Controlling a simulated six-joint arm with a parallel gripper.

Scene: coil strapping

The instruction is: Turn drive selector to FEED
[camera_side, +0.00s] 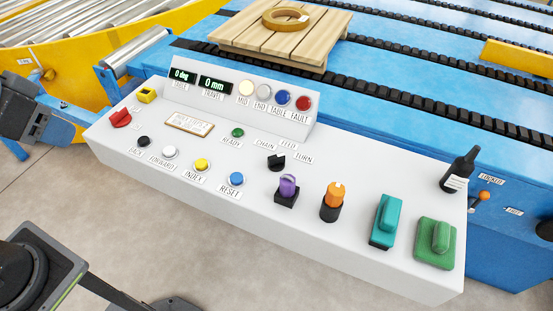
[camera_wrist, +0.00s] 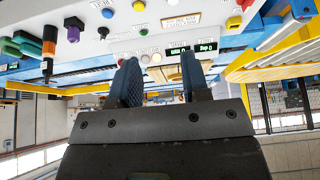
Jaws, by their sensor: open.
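The drive selector (camera_side: 276,162) is a small black knob on the sloped white console, with CHAIN, FEED and TURN labels around its upper side. Its pointer direction is too small to tell. It also shows in the wrist view (camera_wrist: 103,32), upside down, above and left of my gripper's fingers. My gripper (camera_wrist: 162,72) is open, with two dark blue-grey fingers apart and nothing between them. In the side view, a dark grey part of my arm shows at the left edge, well away from the selector.
A purple knob (camera_side: 288,187) and an orange knob (camera_side: 332,201) stand close to the selector's right. Teal (camera_side: 386,221) and green (camera_side: 436,242) blocks and a black bottle (camera_side: 459,171) are farther right. The raised display panel (camera_side: 240,104) stands behind. A pallet (camera_side: 280,35) carries a coil.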

